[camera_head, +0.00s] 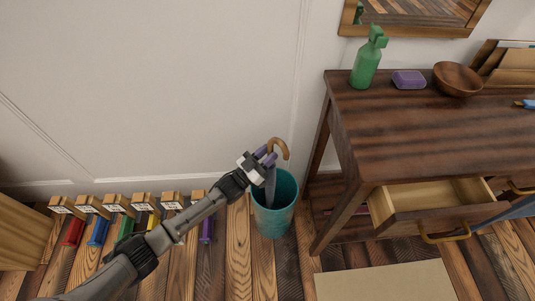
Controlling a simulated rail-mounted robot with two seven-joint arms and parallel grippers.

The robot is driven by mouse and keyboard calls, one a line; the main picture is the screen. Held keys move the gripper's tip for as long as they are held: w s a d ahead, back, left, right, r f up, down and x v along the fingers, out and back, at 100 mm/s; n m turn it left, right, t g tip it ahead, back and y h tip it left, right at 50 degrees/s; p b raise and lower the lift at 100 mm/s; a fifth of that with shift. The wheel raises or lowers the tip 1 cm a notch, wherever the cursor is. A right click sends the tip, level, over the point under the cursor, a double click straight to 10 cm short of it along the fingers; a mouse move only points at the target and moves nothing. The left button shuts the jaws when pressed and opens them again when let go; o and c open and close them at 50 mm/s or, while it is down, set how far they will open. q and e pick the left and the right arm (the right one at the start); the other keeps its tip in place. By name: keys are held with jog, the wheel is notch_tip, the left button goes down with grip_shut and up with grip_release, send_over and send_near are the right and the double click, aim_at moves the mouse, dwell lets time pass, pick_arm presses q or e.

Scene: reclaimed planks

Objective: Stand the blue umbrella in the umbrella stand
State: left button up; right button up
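The blue umbrella (270,186) looks dull grey-blue, with a curved wooden handle (280,145) at its top. It is nearly upright, and its lower part is inside the teal umbrella stand (274,219), hidden by the rim and wall. The stand is on the plank floor, left of the table. My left gripper (265,156) is above the stand's mouth, closed around the umbrella just below the hook. Whether the tip touches the bottom is hidden. My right gripper is out of view.
A dark wooden table (430,130) with an open drawer (435,205) stands to the right. It bears a green spray bottle (366,62), a purple block (408,79) and a bowl (457,79). A beige mat (385,283) lies in front.

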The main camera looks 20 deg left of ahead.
pick_arm(q)
jog(key=o, duration=0.4)
jog(key=shift+s, duration=0.1)
jog(key=shift+s+a+f, duration=0.1)
jog(key=shift+s, duration=0.1)
jog(key=shift+p+v, duration=2.35)
jog(key=shift+v, duration=4.3)
jog(key=shift+w, duration=0.1)
